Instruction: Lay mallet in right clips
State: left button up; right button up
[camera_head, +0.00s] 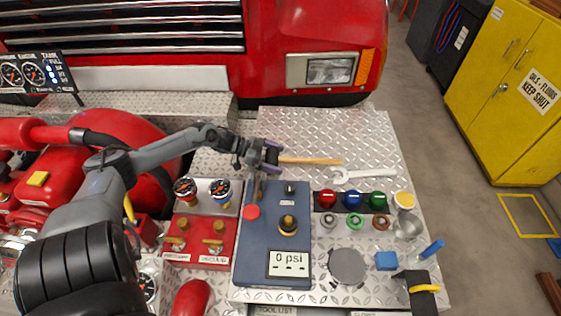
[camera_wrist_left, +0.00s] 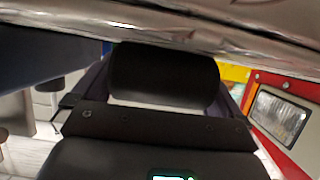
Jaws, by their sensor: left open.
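The mallet's pale wooden handle (camera_head: 310,160) lies on the diamond-plate bench in the head view, pointing right from my left gripper. My left gripper (camera_head: 271,154) is open at the handle's left end, where the mallet's head is mostly hidden by the fingers. In the left wrist view a black cylinder (camera_wrist_left: 163,75), seemingly the mallet's head, sits between the spread fingers. Whether the fingers touch it cannot be told. I cannot make out the right clips for certain. My right gripper is not in view.
A wrench (camera_head: 362,174) lies right of the handle. The blue gauge box (camera_head: 270,240) stands just in front of the gripper. Red, blue and green caps (camera_head: 353,199) stand in a row to its right. The red truck front (camera_head: 270,40) rises behind. The bench's back right is bare.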

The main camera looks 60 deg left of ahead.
pick_arm(q)
jog(key=shift+w, duration=0.15)
jog(key=shift+f, duration=0.1)
jog(key=shift+c, duration=0.3)
jog(key=c, duration=1.2)
jog(key=shift+r, duration=0.2)
jog(key=shift+c, duration=0.7)
